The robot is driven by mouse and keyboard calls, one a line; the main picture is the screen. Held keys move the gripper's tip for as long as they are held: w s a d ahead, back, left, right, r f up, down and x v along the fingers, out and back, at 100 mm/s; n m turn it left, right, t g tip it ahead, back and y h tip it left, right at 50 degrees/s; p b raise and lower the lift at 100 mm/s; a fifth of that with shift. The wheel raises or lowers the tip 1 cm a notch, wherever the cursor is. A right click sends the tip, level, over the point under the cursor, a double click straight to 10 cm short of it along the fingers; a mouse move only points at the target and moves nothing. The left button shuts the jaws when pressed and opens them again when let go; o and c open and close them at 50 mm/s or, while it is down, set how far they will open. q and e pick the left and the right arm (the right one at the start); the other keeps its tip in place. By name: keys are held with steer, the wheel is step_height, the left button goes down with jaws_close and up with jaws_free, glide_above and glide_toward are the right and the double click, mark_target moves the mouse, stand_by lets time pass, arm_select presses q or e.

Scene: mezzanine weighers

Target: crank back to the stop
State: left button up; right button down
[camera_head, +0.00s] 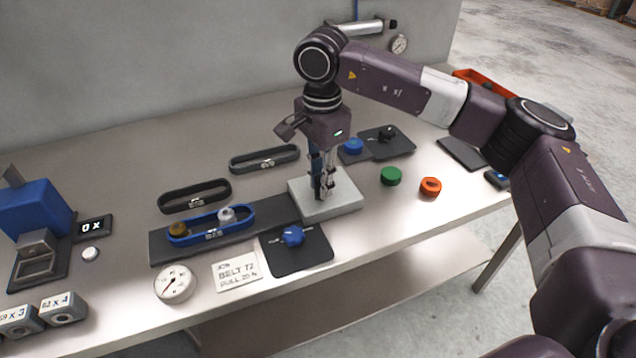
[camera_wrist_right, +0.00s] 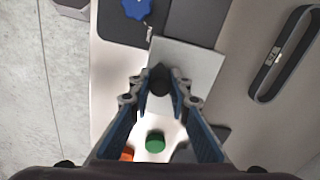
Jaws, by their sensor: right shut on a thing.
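A pale block (camera_head: 345,206) stands at the right end of a dark rail (camera_head: 270,214). My right gripper (camera_head: 323,194) points straight down over it, its fingers shut on a dark round knob (camera_wrist_right: 159,79), seemingly the crank's handle. The crank's arm and any stop are hidden or too small to tell. A blue belt (camera_head: 190,239) loops around a brass pulley (camera_head: 178,229) and a pale pulley (camera_head: 227,214) on the rail. A round dial (camera_head: 174,284) lies in front of it. My left gripper is not in view.
A blue star knob (camera_head: 292,236) sits on a dark mat just in front of the block. Green (camera_head: 391,176) and orange (camera_head: 430,187) round pieces stand to the right. Two black belts (camera_head: 195,196) lie behind the rail.

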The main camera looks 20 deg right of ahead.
steer(key=shift+d+r, duration=0.1)
stand_by(0.3)
steer(key=c, duration=1.8)
jaws_free()
step_height(320, 180, up, 12)
